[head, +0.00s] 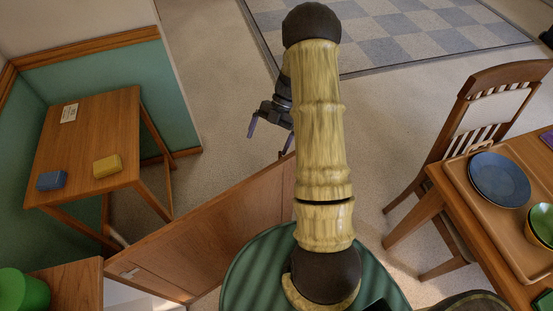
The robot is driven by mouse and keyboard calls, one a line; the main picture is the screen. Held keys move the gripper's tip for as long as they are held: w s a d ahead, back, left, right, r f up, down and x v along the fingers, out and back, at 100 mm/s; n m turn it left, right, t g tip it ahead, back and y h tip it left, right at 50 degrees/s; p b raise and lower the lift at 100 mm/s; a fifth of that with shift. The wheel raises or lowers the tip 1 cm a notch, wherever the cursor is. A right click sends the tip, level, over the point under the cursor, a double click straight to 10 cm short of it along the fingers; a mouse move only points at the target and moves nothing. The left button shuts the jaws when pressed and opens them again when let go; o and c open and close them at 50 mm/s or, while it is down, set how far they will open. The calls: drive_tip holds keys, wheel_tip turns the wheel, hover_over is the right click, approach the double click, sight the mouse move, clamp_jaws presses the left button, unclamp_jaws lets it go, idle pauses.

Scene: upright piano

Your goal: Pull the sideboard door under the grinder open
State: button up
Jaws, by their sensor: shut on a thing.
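The sideboard door (215,222) is a brown wooden panel standing swung out from the sideboard (68,284) at the lower left. It slants up and right across the floor, and a pale interior shows below it. My gripper (268,139), with purple fingers, is at the door's far upper end, shut on the door. The exact place of contact is hidden. A green rounded thing (22,290) stands on the sideboard top, cut off by the picture's edge. I cannot tell if it is the grinder.
A small wooden table (88,135) with a blue block (51,181) and a yellow block (107,166) stands at the left wall. A chair (475,125) and a table with a tray (462,181), plate and bowls are at the right. Carpet behind my gripper is clear.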

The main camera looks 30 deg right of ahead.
drive_tip(key=w+a+r+m+t+y, duration=0.1)
drive_tip(key=w+a+r+m+t, duration=0.1)
drive_tip(key=w+a+r+t, duration=0.1)
drive_tip(key=w+a+r+m+t+y, duration=0.1)
drive_tip(key=w+a+r+m+t, duration=0.2)
drive_tip(key=w, duration=0.3)
drive_tip(key=w+a+r+m+t+y, duration=0.2)
drive_tip(key=w+a+r+t, duration=0.1)
drive_tip(key=w+a+r, duration=0.1)
drive_tip(key=shift+w+a+r+m, duration=0.15)
drive_tip(key=shift+r+m, duration=0.15)
drive_tip(key=shift+r, duration=0.55)
clamp_jaws()
wheel_tip(320, 180, up, 5)
drive_tip(key=s+d+m+t+h, duration=0.15)
drive_tip(key=m+t+h, duration=0.25)
drive_tip(key=m+h, duration=0.45)
drive_tip(key=s+a+f+m+g+h, duration=0.1)
drive_tip(key=s+m+g, duration=0.2)
drive_tip(key=s, duration=1)
drive_tip(key=s+a+f+m+g+h, duration=0.1)
drive_tip(key=s+m+g, duration=0.3)
drive_tip(key=s, duration=0.9)
drive_tip(key=shift+a+m, duration=0.3)
drive_tip(key=shift+m, duration=0.95)
